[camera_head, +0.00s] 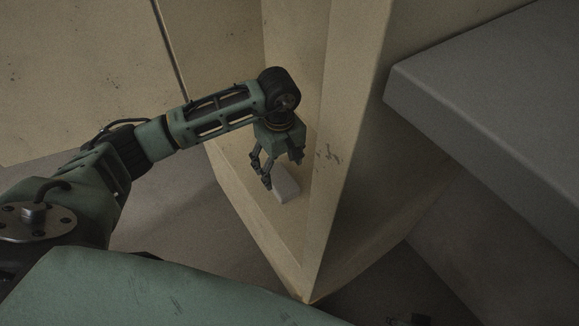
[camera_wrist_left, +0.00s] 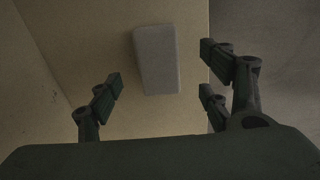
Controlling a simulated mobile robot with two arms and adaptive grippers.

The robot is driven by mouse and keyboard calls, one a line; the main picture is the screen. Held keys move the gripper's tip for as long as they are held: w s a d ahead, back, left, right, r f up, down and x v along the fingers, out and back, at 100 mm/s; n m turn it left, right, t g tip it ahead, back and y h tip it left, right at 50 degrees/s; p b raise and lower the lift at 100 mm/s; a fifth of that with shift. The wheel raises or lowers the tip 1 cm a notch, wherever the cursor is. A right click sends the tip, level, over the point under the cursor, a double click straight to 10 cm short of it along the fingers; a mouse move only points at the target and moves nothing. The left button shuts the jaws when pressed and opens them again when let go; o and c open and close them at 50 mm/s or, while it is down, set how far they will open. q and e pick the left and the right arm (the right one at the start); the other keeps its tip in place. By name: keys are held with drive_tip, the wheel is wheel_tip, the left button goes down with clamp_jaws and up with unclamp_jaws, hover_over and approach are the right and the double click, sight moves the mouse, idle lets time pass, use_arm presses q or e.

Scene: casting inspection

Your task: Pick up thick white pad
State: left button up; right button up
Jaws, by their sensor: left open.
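The thick white pad (camera_head: 286,187) is a small pale block lying on the beige floor of an open compartment in the head view. In the left wrist view the pad (camera_wrist_left: 156,58) lies ahead of the fingers, between their two sides and nearer the top edge. My left gripper (camera_head: 273,174) reaches into the compartment from above, with its fingers close to the pad and overlapping part of it. In the left wrist view my left gripper (camera_wrist_left: 165,85) has its fingers spread wide and holds nothing. Whether a finger touches the pad is unclear. My right gripper is not in view.
The beige compartment's wall (camera_head: 345,130) rises right beside the gripper, and its low front edge (camera_head: 262,235) runs below the pad. A grey slab or tabletop (camera_head: 490,100) stands to the right. A beige panel (camera_head: 75,70) fills the upper left.

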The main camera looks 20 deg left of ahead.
sight(281, 178)
use_arm(q)
drive_tip(key=f, duration=0.2)
drive_tip(key=shift+w+d+f, duration=0.1)
drive_tip(key=shift+w+f, duration=0.1)
drive_tip(key=shift+f, duration=0.1)
drive_tip(key=shift+s+f, duration=0.1)
drive_tip(key=shift+f, duration=0.25)
drive_tip(key=f, duration=0.2)
drive_tip(key=f+b, duration=0.1)
drive_tip(key=shift+w+a+f, duration=0.2)
drive_tip(key=shift+a+f, duration=0.15)
drive_tip(key=shift+f, duration=0.4)
use_arm(e)
drive_tip(key=r, duration=0.4)
drive_tip(key=shift+w, duration=0.35)
use_arm(q)
drive_tip(key=c, duration=1.1)
